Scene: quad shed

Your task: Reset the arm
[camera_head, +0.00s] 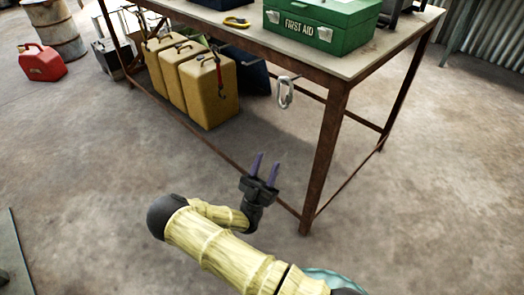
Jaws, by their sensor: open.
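My gripper (265,167) is open and empty, with its two purple fingers pointing up in the picture. My arm, yellow with black joints, reaches in from the bottom and bends back at an elbow on the left. In the picture the gripper is in front of the low rail of the workbench (337,62), left of its near rusty leg. I cannot tell the exact gap between the gripper and the rail.
A green first aid box (318,24) and a yellow-black item (237,22) are on the bench. A metal carabiner (286,93) hangs at its edge. Tan jerrycans (209,92) stand beneath. A red fuel can (42,63) and a rusty barrel (55,27) stand far left. Open concrete floor lies left and right.

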